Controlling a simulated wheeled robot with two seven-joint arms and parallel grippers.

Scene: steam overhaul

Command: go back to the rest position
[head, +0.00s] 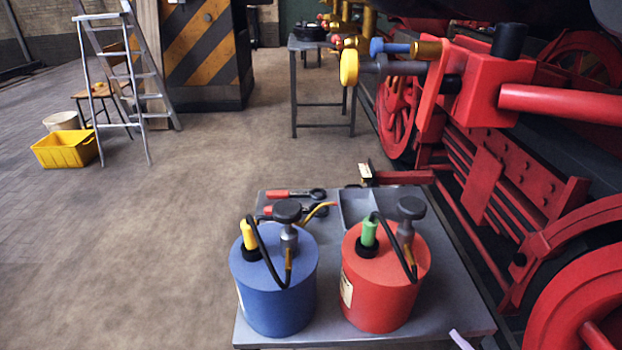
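Neither of my grippers shows in the head view. A blue canister (272,300) with a yellow handle (248,235) and a black knob stands upright on a grey tabletop (455,322). A red canister (380,297) with a green handle (369,232) and a black knob stands upright to its right, a small gap between them. Each has a curved dark hose. A small pale piece (461,340) shows at the bottom edge; I cannot tell what it is.
Red-handled tools (290,194) and a shallow grey tray (356,208) lie behind the canisters. Red locomotive machinery (500,85) stands close on the right. A stepladder (143,75) and yellow crate (64,149) stand far left.

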